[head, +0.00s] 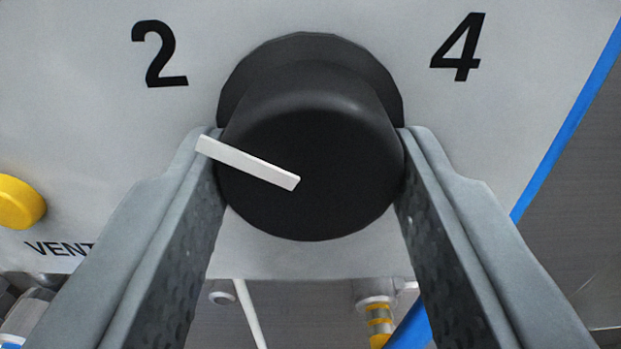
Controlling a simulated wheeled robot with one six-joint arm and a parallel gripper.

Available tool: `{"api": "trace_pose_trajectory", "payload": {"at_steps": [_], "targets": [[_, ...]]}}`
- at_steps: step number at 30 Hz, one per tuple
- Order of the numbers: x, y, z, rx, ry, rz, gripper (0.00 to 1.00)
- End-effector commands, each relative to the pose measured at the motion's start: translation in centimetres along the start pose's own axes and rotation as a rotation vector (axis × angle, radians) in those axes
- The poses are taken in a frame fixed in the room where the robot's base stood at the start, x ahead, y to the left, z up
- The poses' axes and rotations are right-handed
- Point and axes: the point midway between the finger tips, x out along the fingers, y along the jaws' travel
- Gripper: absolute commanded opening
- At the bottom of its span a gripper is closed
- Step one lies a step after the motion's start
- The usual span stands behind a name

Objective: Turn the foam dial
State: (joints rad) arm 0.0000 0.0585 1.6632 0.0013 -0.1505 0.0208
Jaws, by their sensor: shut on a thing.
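The foam dial (330,195) is a round black knob on a light grey panel (290,15), in the middle of the head view. Its white pointer (248,164) slants up and to the left, below the printed "2" (158,54). A printed "4" (459,48) is at the upper right of the dial. My gripper (311,145) has one finger on each side of the dial and is shut on it. The left fingertip is close to the outer end of the pointer. Any marks behind the dial are hidden.
A yellow button (18,203) sits at the left, above a partly hidden label starting "VENT" (58,248). A blue strip (570,120) runs along the panel's right edge. Below the panel are a white line (249,315) and a fitting with yellow bands (378,318).

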Motion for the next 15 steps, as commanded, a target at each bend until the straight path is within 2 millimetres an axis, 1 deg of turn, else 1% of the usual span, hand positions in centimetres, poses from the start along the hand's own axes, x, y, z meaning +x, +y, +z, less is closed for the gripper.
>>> {"api": "trace_pose_trajectory", "payload": {"at_steps": [8,15], "targets": [[0.01,-0.05,-0.03,0.138,0.001,0.000,0.20],[0.01,-0.10,-0.06,0.352,0.001,0.000,0.20]]}}
